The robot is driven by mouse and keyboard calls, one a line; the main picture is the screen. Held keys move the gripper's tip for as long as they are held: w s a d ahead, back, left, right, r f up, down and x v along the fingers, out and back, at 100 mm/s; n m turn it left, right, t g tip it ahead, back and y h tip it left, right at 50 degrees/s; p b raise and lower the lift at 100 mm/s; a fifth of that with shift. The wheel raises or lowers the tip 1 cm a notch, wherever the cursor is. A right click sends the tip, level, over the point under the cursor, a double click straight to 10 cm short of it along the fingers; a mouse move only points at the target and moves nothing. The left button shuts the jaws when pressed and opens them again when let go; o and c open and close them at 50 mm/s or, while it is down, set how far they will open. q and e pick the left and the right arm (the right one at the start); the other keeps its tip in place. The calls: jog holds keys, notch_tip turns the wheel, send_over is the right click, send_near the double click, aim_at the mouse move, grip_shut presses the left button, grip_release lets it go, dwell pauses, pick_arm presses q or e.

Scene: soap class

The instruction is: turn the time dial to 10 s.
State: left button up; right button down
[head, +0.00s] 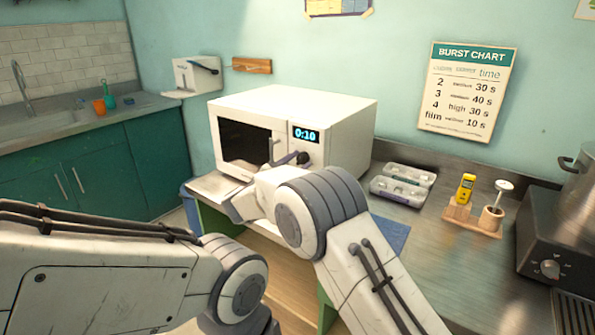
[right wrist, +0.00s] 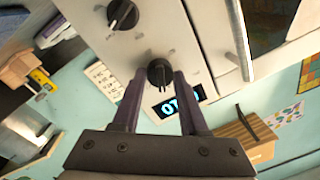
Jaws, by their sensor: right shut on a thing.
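The white microwave (head: 300,104) stands on the counter, and its display (head: 305,135) reads 0:10 in the head view. In the right wrist view a black dial (right wrist: 159,72) sits beside the display (right wrist: 180,102), which is partly covered by a finger. My right gripper (right wrist: 161,80) is shut on this dial, one finger on each side. A second black dial (right wrist: 122,14) on the same panel is apart from the fingers. In the head view my right gripper (head: 297,158) is at the panel below the display and hides the dials. My left arm shows at lower left, its gripper out of view.
A burst chart (head: 467,92) on the wall lists film, 10 s. A grey compartment tray (head: 400,193) and a wooden stand (head: 470,220) with a yellow device (head: 465,188) are right of the microwave. A dark appliance (head: 545,235) with a pot is at far right.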

jog(key=shift+a+f+m+b, duration=0.1)
jog(key=shift+f+m+b, duration=0.1)
jog(key=shift+m+b, duration=0.35)
jog(key=shift+s, duration=0.1)
jog(key=shift+c, duration=2.4)
grip_release()
jog(key=shift+o, duration=0.2)
jog(key=shift+r, duration=0.1)
